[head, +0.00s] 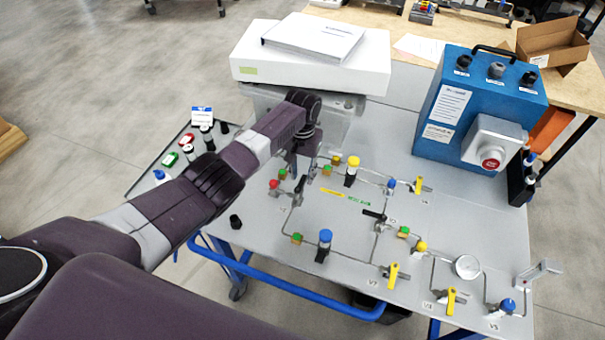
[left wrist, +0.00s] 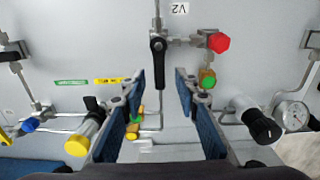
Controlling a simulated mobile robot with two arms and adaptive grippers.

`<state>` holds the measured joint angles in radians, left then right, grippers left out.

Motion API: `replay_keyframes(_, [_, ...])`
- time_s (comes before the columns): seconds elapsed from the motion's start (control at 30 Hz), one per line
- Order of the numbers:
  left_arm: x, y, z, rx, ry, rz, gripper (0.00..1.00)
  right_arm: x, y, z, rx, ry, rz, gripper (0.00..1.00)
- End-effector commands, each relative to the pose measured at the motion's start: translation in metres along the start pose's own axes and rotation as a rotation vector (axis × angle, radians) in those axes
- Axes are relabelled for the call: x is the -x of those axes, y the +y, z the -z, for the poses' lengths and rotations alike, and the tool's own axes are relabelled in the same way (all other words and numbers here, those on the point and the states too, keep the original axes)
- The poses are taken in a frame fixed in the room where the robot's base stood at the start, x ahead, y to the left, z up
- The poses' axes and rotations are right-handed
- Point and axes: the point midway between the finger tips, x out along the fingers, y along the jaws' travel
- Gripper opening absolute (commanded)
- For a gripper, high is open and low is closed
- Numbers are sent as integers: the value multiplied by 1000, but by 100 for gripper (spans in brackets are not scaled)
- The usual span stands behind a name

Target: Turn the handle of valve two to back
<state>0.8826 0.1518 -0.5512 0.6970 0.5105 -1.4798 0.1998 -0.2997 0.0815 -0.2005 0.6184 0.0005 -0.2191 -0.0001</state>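Valve two (left wrist: 158,32) is near the top centre of the left wrist view, beside its upside-down "V2" label (left wrist: 179,9). Its black handle (left wrist: 158,62) points down in that picture, towards my gripper. In the head view the black handle (head: 299,185) shows just below my left gripper (head: 301,170). In the left wrist view my left gripper (left wrist: 159,78) is open and empty, one finger on each side of the handle's line. I cannot tell whether the fingers are level with the handle. My right gripper is in neither view.
A red knob (left wrist: 219,43) and a green-topped fitting (left wrist: 207,78) sit close to one finger. A yellow-capped part (head: 353,165) and a blue-capped part (head: 324,240) stand on the panel (head: 330,215). A blue box (head: 470,110) stands at the back right. A white box (head: 310,65) stands behind my wrist.

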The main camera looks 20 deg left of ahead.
Motion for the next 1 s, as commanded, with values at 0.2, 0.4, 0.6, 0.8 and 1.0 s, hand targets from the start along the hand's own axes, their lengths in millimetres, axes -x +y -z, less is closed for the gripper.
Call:
replay_keyframes(0.2, [35, 0, 2, -1, 6, -1, 29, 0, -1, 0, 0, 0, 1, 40])
replay_keyframes(0.4, [79, -1, 2, 0, 6, 0, 29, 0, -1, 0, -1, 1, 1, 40])
replay_keyframes(0.6, [107, 0, 1, 2, 5, 0, 29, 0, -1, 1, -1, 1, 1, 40])
replay_keyframes(0.8, [116, 0, 1, 2, 3, 0, 29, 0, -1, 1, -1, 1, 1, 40])
replay_keyframes(1.0, [116, -1, 1, 2, 3, 0, 29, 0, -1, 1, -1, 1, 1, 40])
